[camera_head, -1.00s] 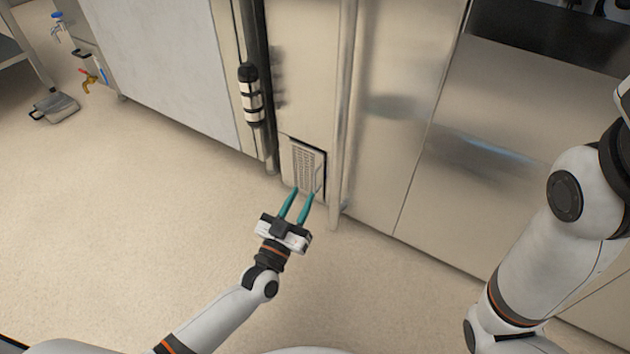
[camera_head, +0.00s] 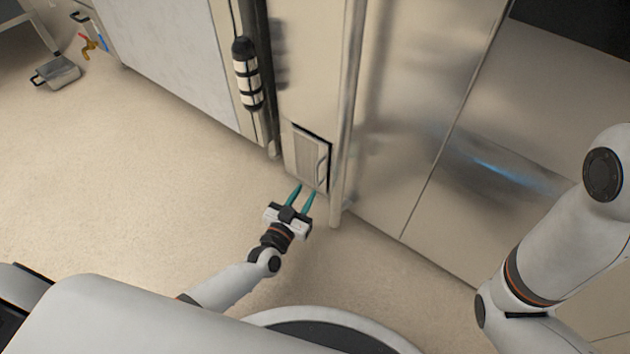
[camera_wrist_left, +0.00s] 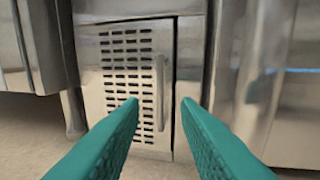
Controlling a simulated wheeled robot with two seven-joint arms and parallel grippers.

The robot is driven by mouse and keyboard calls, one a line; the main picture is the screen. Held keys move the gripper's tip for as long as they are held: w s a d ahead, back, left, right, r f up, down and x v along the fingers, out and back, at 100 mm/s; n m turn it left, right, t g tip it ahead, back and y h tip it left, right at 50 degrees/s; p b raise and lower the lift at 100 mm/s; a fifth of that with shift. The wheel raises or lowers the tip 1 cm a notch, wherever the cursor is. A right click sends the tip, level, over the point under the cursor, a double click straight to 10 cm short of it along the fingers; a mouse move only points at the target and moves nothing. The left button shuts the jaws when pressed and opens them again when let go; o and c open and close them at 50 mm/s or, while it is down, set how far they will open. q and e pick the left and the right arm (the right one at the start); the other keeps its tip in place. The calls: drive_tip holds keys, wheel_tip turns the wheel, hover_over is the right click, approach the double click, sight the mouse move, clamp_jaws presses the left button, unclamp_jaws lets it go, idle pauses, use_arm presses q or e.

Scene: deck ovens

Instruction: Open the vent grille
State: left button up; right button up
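The vent grille (camera_head: 307,160) is a small metal panel low on the steel cabinet front, with a dark gap along its top and right edges. In the left wrist view the grille (camera_wrist_left: 120,75) shows rows of dark slots and a vertical bar handle (camera_wrist_left: 160,92) near its right side. My left gripper (camera_head: 304,187) is open just in front of the grille's lower part. In the left wrist view its teal fingers (camera_wrist_left: 158,105) stand apart, with the handle seen between them; I see no contact. My right arm shows at the right, but its gripper is out of view.
A steel post (camera_head: 345,130) stands just right of the grille. A black and white cylinder (camera_head: 247,75) is mounted on the frame above left. A metal pan (camera_head: 56,73) lies on the floor at far left. The floor (camera_head: 150,170) left of the grille is clear.

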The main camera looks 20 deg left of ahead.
use_arm(q)
drive_tip(key=w+d+b, duration=0.1)
drive_tip(key=w+b, duration=0.1)
drive_tip(key=w, duration=0.4)
drive_tip(key=shift+w, duration=0.15)
drive_tip(key=shift+c, duration=0.2)
clamp_jaws()
